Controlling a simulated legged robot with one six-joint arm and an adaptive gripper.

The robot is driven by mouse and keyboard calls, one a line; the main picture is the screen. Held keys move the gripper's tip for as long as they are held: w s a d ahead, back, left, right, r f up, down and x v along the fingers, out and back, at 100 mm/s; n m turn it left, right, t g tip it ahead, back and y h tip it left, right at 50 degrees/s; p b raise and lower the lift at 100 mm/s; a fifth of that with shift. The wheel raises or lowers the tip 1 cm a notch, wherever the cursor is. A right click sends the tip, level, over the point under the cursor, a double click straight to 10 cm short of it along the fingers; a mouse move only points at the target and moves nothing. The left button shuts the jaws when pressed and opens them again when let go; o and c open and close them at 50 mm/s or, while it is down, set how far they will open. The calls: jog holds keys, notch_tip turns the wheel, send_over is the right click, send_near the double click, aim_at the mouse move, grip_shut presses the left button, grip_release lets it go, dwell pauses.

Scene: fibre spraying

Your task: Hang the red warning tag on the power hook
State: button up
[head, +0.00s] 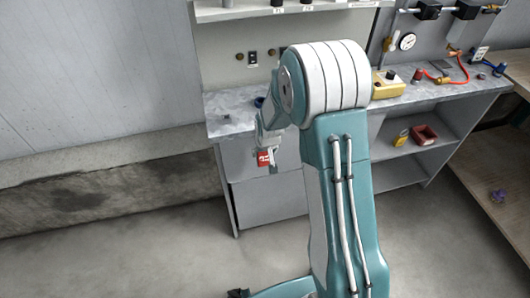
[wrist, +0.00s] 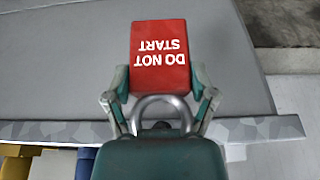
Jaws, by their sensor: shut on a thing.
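The red warning tag (wrist: 159,40) reads "DO NOT START" in white, upside down in the wrist view, with a grey metal loop (wrist: 160,104) at its lower end. My gripper (wrist: 160,84) is shut on it, one finger at each side. In the head view the tag (head: 264,158) hangs at my gripper (head: 268,148), in front of the bench's left cabinet and below the bench top. I cannot pick out the power hook with certainty. The wall panel has a small black plate (head: 252,58) with a round brass-coloured knob (head: 239,57) beside it.
The grey bench top (head: 226,106) lies just behind and above the tag; its edge crosses the wrist view (wrist: 60,131). A yellow box (head: 388,86), a gauge (head: 407,41) and red cables stand to the right. An open shelf holds a red bin (head: 425,136). The floor at left is clear.

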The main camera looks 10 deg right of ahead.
jog(key=o, duration=1.1)
jog(key=shift+w+f, duration=0.2)
jog(key=s+r+t, duration=0.1)
jog(key=s+r, duration=0.6)
jog(key=r, duration=0.5)
jog(key=s+r, duration=0.8)
jog(key=r, duration=0.4)
jog(key=shift+t, duration=0.5)
jog(key=s+r, duration=0.1)
jog(key=s, duration=0.3)
jog(key=s+r, duration=0.1)
jog(key=s, duration=0.4)
jog(key=s+r, duration=0.2)
jog(key=s, duration=0.2)
jog(key=shift+s, duration=0.3)
